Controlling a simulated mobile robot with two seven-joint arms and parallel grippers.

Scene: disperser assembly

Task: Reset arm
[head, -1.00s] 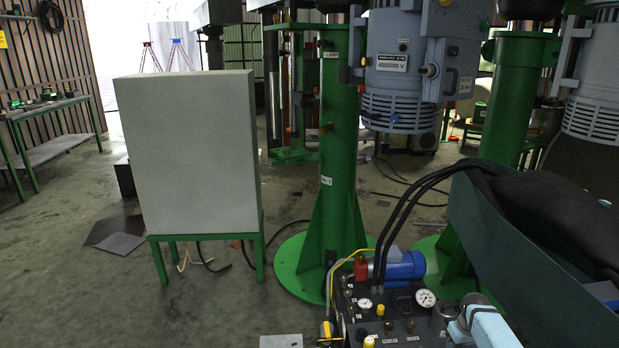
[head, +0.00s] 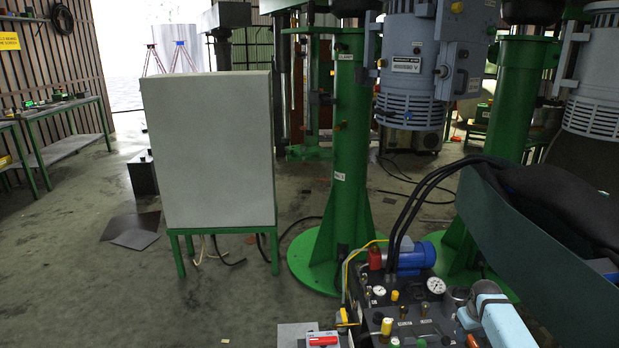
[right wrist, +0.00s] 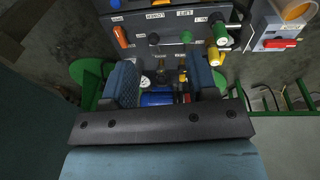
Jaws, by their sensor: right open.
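My right gripper (head: 478,314) shows at the bottom right of the head view, at the end of a light-blue arm over the control panel (head: 418,322). In the right wrist view the right gripper (right wrist: 162,68) has its two blue padded fingers wide apart. Nothing is held between them. The panel, with its labelled knobs and blue motor (right wrist: 160,98), shows beyond and between the fingers. I cannot tell the exact gap between fingers and panel. My left gripper is not in view.
A red-handled switch (head: 323,340) sits beside the panel. Black hoses (head: 408,205) arch above it. A green column (head: 350,160), a pale cabinet (head: 208,150) on a green stand and a grey-blue motor head (head: 410,70) stand behind. Open floor (head: 90,290) lies at left.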

